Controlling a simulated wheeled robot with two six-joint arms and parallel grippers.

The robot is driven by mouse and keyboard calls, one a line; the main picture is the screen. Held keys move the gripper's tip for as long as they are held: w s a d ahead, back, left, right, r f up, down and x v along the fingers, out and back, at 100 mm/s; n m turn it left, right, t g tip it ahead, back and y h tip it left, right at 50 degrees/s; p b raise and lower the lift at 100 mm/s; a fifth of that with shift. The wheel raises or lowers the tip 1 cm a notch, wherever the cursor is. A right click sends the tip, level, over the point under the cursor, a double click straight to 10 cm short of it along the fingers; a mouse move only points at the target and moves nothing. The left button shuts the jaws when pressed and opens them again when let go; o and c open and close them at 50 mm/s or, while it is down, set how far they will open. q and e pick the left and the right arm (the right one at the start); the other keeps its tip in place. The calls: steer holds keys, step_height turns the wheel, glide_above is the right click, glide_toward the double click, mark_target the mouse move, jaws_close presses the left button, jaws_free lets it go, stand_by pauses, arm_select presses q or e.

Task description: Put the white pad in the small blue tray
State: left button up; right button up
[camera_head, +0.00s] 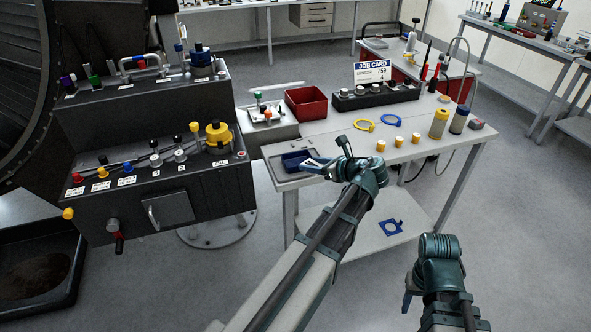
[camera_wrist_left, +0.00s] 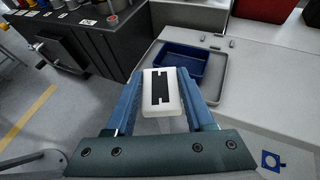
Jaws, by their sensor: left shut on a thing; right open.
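The white pad (camera_wrist_left: 151,104), a small block with a black mark on its face, is between the fingers of my left gripper (camera_wrist_left: 161,88), which is shut on it. In the head view my left gripper (camera_head: 314,165) is at the near left corner of the workbench, just right of the small blue tray (camera_head: 289,162). In the left wrist view the blue tray (camera_wrist_left: 203,66) lies beyond the fingertips and looks empty; the pad is outside it. My right gripper (camera_head: 408,296) is low at the front right, away from the bench, open and seen only in part.
The blue tray sits in a shallow grey tray (camera_wrist_left: 216,88) on the workbench (camera_head: 350,140). A red bin (camera_head: 306,102), blue and yellow rings (camera_head: 364,125), and several yellow cylinders stand farther along. A dark control stand (camera_head: 150,200) is to the left.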

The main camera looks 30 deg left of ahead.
arm_select(q)
steer(key=w+d+f+m+t+h+b, duration=0.1)
steer(key=w+d+m+t+h, duration=0.2)
steer(key=d+m+t, duration=0.3)
steer(key=b, duration=0.2)
glide_toward(295, 156)
steer(key=shift+n, duration=0.4)
steer(key=w+a, duration=0.1)
steer(key=w, duration=0.1)
steer(key=w+a+r, duration=0.1)
steer(key=shift+w+a+r, duration=0.2)
steer(key=shift+w+a, duration=0.15)
steer(key=shift+a, duration=0.05)
steer(key=shift+a, duration=0.1)
steer(key=shift+a+g, duration=0.3)
steer(key=shift+g, duration=0.1)
steer(key=f+b, duration=0.3)
steer(key=shift+w+a+f+y, duration=0.1)
steer(key=shift+a+f+y, duration=0.15)
steer(key=shift+f+y, duration=0.05)
steer(key=shift+f+b, duration=0.25)
steer(key=shift+b, duration=0.1)
steer(key=o, duration=1)
steer(key=shift+r, duration=0.1)
steer(key=shift+o, duration=0.2)
